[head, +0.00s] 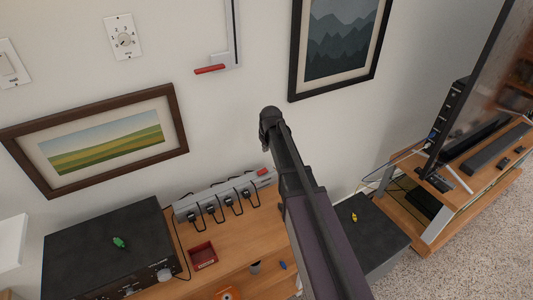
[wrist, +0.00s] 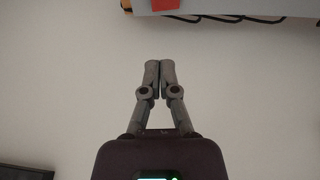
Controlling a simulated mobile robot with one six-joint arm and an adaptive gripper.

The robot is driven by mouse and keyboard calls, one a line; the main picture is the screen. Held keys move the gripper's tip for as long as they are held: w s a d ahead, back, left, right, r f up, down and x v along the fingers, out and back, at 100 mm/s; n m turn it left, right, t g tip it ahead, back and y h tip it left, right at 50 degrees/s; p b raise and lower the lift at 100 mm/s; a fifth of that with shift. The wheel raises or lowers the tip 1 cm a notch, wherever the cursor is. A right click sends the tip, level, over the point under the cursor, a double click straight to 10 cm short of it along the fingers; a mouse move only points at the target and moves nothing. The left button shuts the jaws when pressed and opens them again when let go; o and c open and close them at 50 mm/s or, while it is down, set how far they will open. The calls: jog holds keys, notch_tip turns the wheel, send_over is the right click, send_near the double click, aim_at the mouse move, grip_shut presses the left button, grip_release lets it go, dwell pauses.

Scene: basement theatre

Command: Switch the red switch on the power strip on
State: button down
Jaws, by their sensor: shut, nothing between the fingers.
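The power strip (head: 222,195) is a grey bar at the back of the wooden cabinet, with several black plugs in it. Its red switch (head: 263,171) sits at the right end, just left of my arm; whether it is on or off is too small to tell. In the wrist view the grey strip (wrist: 215,7) crosses the top edge, with the red switch (wrist: 165,4) at its left end, partly cut off. My gripper (wrist: 160,64) is shut and empty, apart from the strip, with pale wall behind it. I cannot make out its fingertips in the head view.
Framed pictures (head: 110,140) hang on the wall. A dark box (head: 370,235) stands right of my arm.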

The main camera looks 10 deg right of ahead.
jog(key=b, duration=0.9)
send_over(265, 169)
jog(key=s, duration=0.1)
jog(key=shift+a+f, duration=0.15)
jog(key=shift+f, duration=2.2)
jog(key=shift+a+f, duration=0.15)
jog(key=shift+f, duration=2.15)
jog(key=shift+w+d+f+b, duration=0.1)
jog(key=shift+d+f+b, duration=0.05)
jog(key=shift+f+b, duration=0.8)
jog(key=shift+d+f+b, duration=0.15)
jog(key=shift+f+b, duration=0.75)
jog(key=shift+b, duration=0.05)
